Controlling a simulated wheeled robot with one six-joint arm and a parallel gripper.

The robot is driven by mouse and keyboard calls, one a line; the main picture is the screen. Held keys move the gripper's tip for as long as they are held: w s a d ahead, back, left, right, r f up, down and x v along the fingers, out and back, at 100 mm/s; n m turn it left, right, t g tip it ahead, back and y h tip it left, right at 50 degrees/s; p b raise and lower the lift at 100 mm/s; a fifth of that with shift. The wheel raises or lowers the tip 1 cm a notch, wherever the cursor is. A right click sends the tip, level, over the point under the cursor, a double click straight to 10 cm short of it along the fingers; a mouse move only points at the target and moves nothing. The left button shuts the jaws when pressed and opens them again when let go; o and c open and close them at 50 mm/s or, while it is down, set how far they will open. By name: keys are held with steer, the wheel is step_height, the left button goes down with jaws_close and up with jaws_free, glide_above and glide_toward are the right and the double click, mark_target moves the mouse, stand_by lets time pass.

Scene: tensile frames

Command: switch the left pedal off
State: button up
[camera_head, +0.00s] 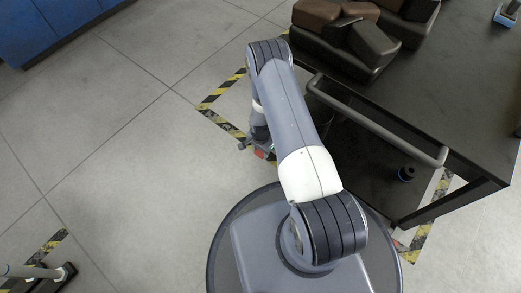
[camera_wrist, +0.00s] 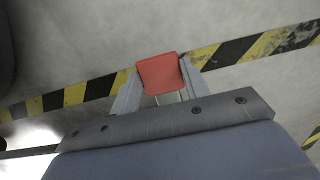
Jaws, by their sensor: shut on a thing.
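A red, flat, rounded pad, seemingly the pedal (camera_wrist: 161,70), sits between the two grey fingers of my gripper (camera_wrist: 160,82) in the wrist view. The fingers are at its left and right sides, and my gripper is shut on it. In the head view a small patch of red (camera_head: 260,153) shows low near the floor beside my arm; most of my gripper is hidden there by the arm. Thin pale rods show just below the pad in the wrist view. Which of the pedals this is, and whether it is pressed, I cannot tell.
A dark table (camera_head: 440,90) with a rail handle (camera_head: 375,125) stands close on the right, with brown and dark blocks (camera_head: 372,48) on it. Yellow-black floor tape (camera_head: 222,122) runs beside it. A blue cabinet (camera_head: 50,25) is at upper left. Open floor lies left.

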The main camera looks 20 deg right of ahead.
steer(key=c, duration=0.6)
steer(key=shift+d, duration=0.1)
steer(key=shift+r+g+y+b, duration=0.35)
steer(key=shift+r+g+y, duration=0.05)
steer(key=shift+y, duration=0.2)
steer(key=o, duration=1.4)
